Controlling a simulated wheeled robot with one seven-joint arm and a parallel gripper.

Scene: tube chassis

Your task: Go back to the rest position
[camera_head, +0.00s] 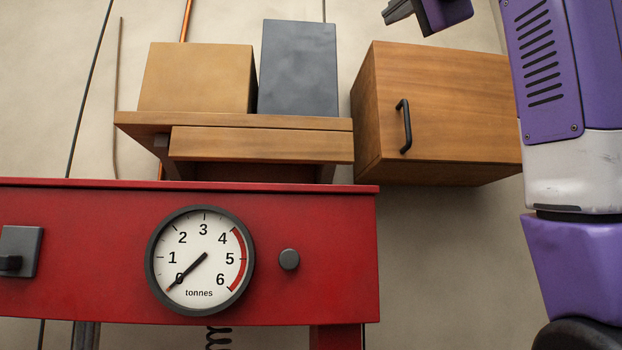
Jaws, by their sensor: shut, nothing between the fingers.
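My gripper (394,14) shows at the top edge, right of the middle, with its dark fingers pointing left and down. It is shut and empty. Part of it is cut off by the top of the picture. It appears above the wooden cabinet (450,110) in the picture and touches nothing that I can see. My purple and white arm stands along the right edge.
A red frame (100,215) with a tonnes gauge (213,240), needle near 0, fills the lower left. A wooden shelf (250,123) bears a tan box (195,78) and a dark grey box (298,68). The cabinet door is shut. Bare wall (440,265) shows below it.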

